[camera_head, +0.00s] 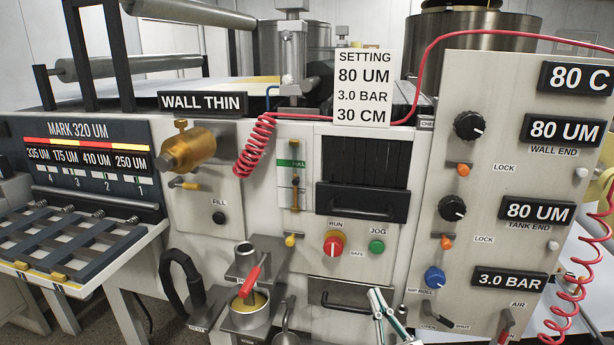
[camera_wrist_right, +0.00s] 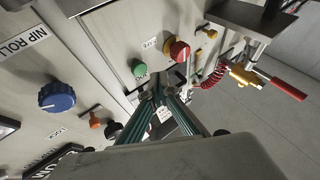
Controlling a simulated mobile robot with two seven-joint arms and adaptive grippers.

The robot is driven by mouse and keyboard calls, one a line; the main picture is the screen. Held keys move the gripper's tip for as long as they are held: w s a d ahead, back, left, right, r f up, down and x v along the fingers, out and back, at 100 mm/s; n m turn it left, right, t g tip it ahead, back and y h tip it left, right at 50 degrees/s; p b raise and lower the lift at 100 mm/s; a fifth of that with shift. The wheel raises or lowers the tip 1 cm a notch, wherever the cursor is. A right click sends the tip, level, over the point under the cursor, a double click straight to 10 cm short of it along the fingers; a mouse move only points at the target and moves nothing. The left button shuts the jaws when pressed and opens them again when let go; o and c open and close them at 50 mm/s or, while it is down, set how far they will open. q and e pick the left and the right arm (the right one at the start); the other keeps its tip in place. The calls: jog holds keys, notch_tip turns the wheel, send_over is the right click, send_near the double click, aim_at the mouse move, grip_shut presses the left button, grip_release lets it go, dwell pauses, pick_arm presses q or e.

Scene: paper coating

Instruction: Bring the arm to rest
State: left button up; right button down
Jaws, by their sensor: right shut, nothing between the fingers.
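My right gripper (camera_head: 388,304) reaches in from the bottom edge of the head view, in front of the lower middle of the machine. Its slim green-and-grey fingers are shut and hold nothing. In the right wrist view, the fingertips (camera_wrist_right: 159,92) meet in front of the panel, near the green JOG button (camera_wrist_right: 140,70) and the red RUN knob (camera_wrist_right: 179,51). I cannot tell how far they are from the panel. In the head view, the RUN knob (camera_head: 334,244) and the JOG button (camera_head: 376,247) are above the gripper. My left gripper is not in view.
The control panel (camera_head: 470,170) with black knobs and a blue nip roll knob (camera_head: 434,277) stands at right. A metal cup (camera_head: 250,316) with yellow liquid and a red-handled valve (camera_head: 249,285) jut out left of the gripper. A red coiled hose (camera_head: 570,290) hangs at far right.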

pick_arm(q)
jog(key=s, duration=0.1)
jog(key=p, duration=0.1)
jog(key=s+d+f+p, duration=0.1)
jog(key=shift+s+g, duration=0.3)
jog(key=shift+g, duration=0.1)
pick_arm(e)
jog(key=s+f+g+h, duration=0.1)
jog(key=s+f+g, duration=0.5)
jog(key=s+f, duration=0.5)
jog(key=s+f+n+g+h, duration=0.1)
jog(key=s+f+g, duration=0.4)
jog(key=s+f, duration=0.7)
jog(key=s+d+h, duration=0.1)
jog(key=s, duration=0.4)
jog(key=shift+s+g, duration=0.35)
jog(key=shift+g, duration=0.05)
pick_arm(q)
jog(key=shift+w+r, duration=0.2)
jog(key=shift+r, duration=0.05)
